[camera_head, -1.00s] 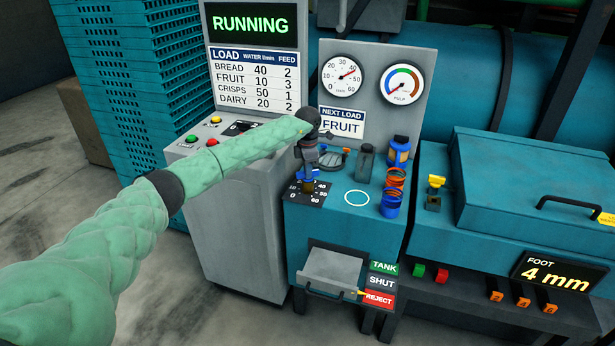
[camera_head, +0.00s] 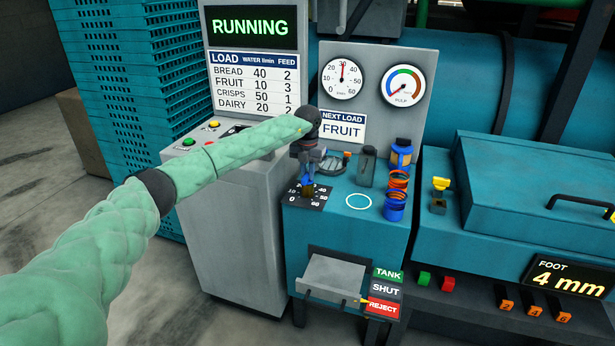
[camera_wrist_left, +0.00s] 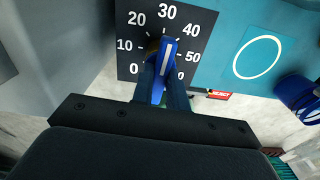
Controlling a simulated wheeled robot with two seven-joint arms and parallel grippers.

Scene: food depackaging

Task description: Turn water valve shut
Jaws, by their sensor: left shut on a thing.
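The water valve is a blue handle (camera_wrist_left: 166,62) with a white line, on a black dial plate (camera_wrist_left: 128,22) marked 0 to 60. In the left wrist view the white line points up, near 30. My left gripper (camera_wrist_left: 162,88) is shut on the handle, one dark blue finger on each side. In the head view my left gripper (camera_head: 307,182) points down at the dial plate (camera_head: 318,203) and hides most of the handle. The round water gauge (camera_head: 342,77) above has its red needle near 30. My right gripper is not in view.
A white circle (camera_head: 359,201), a grey bottle (camera_head: 367,166) and an orange coil on a blue base (camera_head: 396,193) are right of the dial. A "NEXT LOAD FRUIT" sign (camera_head: 343,127) stands behind. The load table (camera_head: 255,82) lists fruit at 10. A grey tray (camera_head: 335,278) sticks out below.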

